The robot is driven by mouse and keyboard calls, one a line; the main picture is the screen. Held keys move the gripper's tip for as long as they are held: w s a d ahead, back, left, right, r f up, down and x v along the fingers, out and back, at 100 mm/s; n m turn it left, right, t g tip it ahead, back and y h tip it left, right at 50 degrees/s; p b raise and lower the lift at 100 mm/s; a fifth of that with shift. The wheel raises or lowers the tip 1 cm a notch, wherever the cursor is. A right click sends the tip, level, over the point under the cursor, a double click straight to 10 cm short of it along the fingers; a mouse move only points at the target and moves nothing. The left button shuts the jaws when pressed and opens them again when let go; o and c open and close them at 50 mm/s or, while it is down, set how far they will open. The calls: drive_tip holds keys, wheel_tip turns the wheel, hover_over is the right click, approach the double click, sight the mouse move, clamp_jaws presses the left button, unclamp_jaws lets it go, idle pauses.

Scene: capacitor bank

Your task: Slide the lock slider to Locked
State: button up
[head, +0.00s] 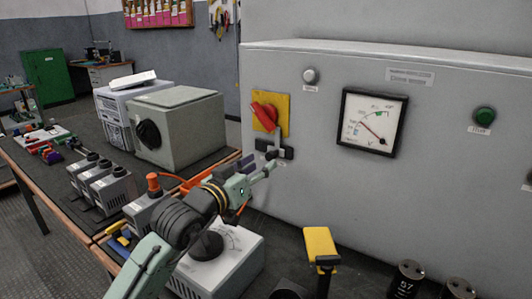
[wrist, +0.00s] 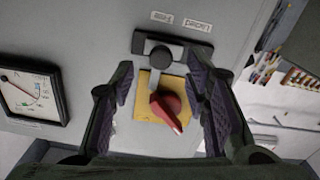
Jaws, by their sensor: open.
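The lock slider is a dark knob (wrist: 161,56) in a black track (wrist: 200,56), with a grey tab running from it to the red rotary switch (wrist: 168,108) on its yellow plate. In the wrist view the knob sits left of the track's middle. Two small labels lie beyond the track; their text is upside down and hard to read. In the head view the track (head: 288,153) is below the yellow plate (head: 284,105), partly hidden by my gripper (head: 270,166). In the wrist view my gripper (wrist: 160,78) is open, its fingers either side of the tab and switch, holding nothing.
The grey cabinet (head: 330,200) also carries a dial meter (head: 373,121), a white button (head: 310,75) and a green button (head: 485,115). Below it stand a yellow-topped tool (head: 320,243) and a white box (head: 225,260). Grey boxes (head: 178,125) crowd the bench to the left.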

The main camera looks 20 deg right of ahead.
sight(269, 158)
drive_tip(key=p+x, duration=0.1)
drive_tip(key=x, duration=0.4)
drive_tip(key=shift+w+d, duration=0.1)
drive_tip(key=shift+w, duration=0.05)
drive_tip(key=shift+c, duration=0.5)
clamp_jaws()
